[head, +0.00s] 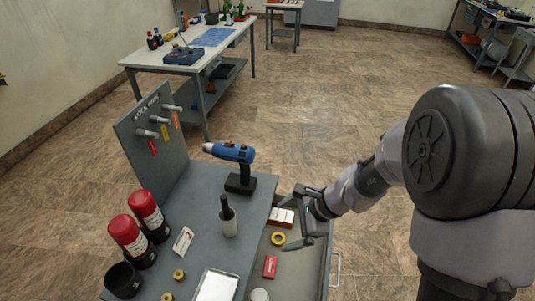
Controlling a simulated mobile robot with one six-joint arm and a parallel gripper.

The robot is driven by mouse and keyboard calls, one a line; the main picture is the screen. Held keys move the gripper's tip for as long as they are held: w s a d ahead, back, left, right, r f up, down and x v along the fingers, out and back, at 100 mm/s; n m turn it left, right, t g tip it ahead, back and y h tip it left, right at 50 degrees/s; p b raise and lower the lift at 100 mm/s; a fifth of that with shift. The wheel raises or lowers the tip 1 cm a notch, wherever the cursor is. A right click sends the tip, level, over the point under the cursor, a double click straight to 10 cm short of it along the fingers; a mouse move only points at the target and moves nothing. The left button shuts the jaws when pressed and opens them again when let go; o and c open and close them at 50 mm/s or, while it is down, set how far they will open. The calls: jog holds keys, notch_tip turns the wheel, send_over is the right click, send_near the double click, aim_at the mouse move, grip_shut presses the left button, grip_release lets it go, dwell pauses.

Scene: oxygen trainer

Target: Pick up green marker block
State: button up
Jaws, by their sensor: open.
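I cannot make out a green marker block anywhere in the head view. My gripper (281,228) is open, with its dark fingers spread over the open drawer (306,270) at the right side of the grey bench. A white and red box (281,217) and a yellow ring (278,239) lie in the drawer near the fingers. No object shows held between the fingers. My gripper and arm hide part of the drawer.
A red block (270,267) and a round white item (259,295) are also in the drawer.

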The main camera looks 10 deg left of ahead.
jog(key=a+f+m+b, duration=0.1)
jog(key=a+f, duration=0.1)
jog(key=f, duration=0.5)
jog(key=a+f+m+b, duration=0.1)
jog(key=a+f, duration=0.2)
jog(key=f, duration=0.4)
jog(key=a+f+m+g+b, duration=0.1)
jog(key=a+f+m, duration=0.1)
jog(key=f, duration=0.5)
jog(key=shift+w+a+f, duration=0.3)
jog(key=shift+a, duration=0.05)
jog(key=b+x, duration=0.1)
jog(key=x, duration=0.1)
jog(key=b+x, duration=0.1)
jog(key=x, duration=0.1)
jog(key=shift+s+a+f, duration=0.15)
jog(key=shift+s+f, duration=0.05)
jog(key=shift+f, duration=0.2)
jog(key=shift+w+a+f, duration=0.1)
jog(key=shift+a+f, duration=0.15)
jog(key=shift+f, duration=0.05)
jog(key=shift+r, duration=0.15)
jog(key=shift+c, duration=0.3)
jog(key=c, duration=1.4)
